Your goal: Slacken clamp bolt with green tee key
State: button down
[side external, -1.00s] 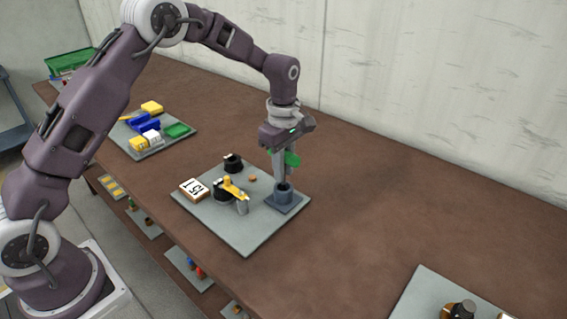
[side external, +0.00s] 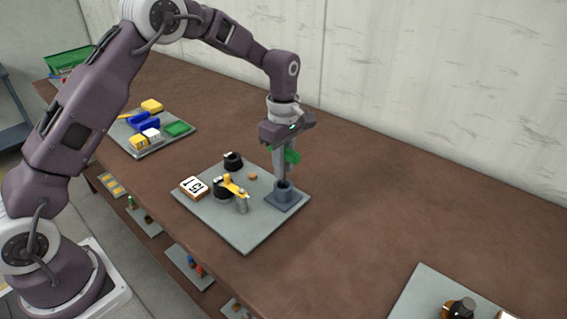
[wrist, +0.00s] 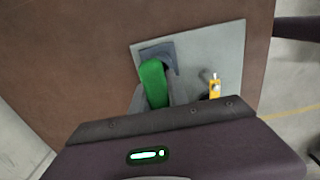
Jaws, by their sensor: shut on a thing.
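My gripper (side external: 283,165) is shut on the green tee key (side external: 293,156), straight above a dark blue-grey socketed block (side external: 284,199) on the right of the grey plate. In the wrist view the key's green handle (wrist: 153,83) lies between the fingers, with the block (wrist: 160,52) behind it. The fingers hide the key's shank, so I cannot tell how far it sits in the block. A yellow clamp-like part (side external: 234,186) lies over a black round piece, with a grey cylinder (side external: 242,205) beside it. I cannot clearly make out the clamp bolt.
A tray of coloured blocks (side external: 155,150) stands further left.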

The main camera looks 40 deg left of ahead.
notch_tip(320, 180, up, 8)
jog(key=shift+r, duration=0.1)
jog(key=s+a+r+n, duration=0.4)
jog(key=s+a+r, duration=0.1)
jog(key=s, duration=0.4)
notch_tip(320, 180, down, 7)
jog(key=m, duration=1)
jog(key=shift+s+r, duration=0.2)
jog(key=shift+s, duration=0.05)
jog(key=shift+f, duration=0.8)
